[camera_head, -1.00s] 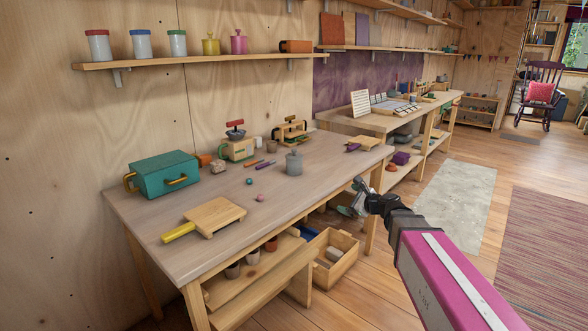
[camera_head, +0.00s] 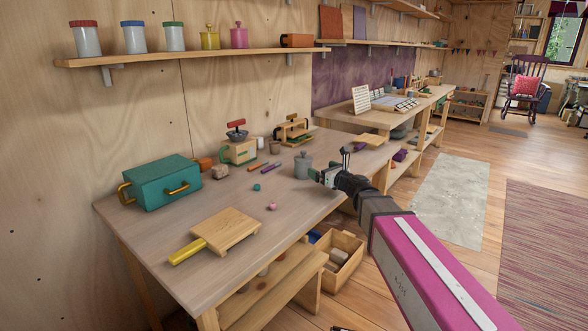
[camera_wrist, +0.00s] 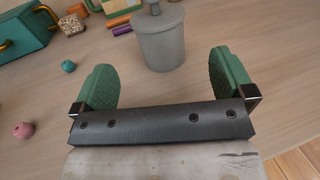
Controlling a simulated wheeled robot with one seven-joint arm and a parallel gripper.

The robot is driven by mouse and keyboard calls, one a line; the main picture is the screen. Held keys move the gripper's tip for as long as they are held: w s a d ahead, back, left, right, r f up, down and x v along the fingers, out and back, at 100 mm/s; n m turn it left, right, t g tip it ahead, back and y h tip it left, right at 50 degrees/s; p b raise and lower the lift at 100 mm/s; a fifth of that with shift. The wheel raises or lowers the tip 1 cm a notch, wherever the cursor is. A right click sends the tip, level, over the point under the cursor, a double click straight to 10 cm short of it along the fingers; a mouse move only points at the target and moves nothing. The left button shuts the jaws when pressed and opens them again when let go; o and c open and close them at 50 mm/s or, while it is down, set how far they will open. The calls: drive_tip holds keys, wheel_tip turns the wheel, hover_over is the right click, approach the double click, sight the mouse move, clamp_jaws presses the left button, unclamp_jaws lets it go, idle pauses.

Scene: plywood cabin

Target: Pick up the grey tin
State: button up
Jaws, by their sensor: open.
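The grey tin (camera_head: 303,166) is a lidded cylinder with a knob on top. It stands upright on the near wooden workbench (camera_head: 180,262), towards its right edge. In the wrist view the tin (camera_wrist: 161,42) is just beyond my gripper, between the lines of its two fingers but ahead of the tips. My gripper (camera_head: 314,173) is beside the tin on its right. In the wrist view my gripper (camera_wrist: 164,66) shows two green pads spread wide with nothing between them. The top of the tin's knob is cut off in the wrist view.
A teal box (camera_head: 162,183) with yellow handles stands at the bench's left. A board (camera_head: 226,230), small beads (camera_head: 273,206) and coloured sticks (camera_head: 264,167) lie around. A grinder (camera_head: 239,150) and a small press (camera_head: 292,131) stand behind the tin. The bench's middle is mostly clear.

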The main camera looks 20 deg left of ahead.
sight(304, 158)
drive_tip(key=x, duration=0.6)
drive_tip(key=shift+r+x, duration=0.15)
drive_tip(key=shift+x, duration=1.25)
drive_tip(key=shift+r+x, duration=0.15)
drive_tip(key=shift+x, duration=1.25)
drive_tip(key=shift+s, duration=0.2)
drive_tip(key=c, duration=1.1)
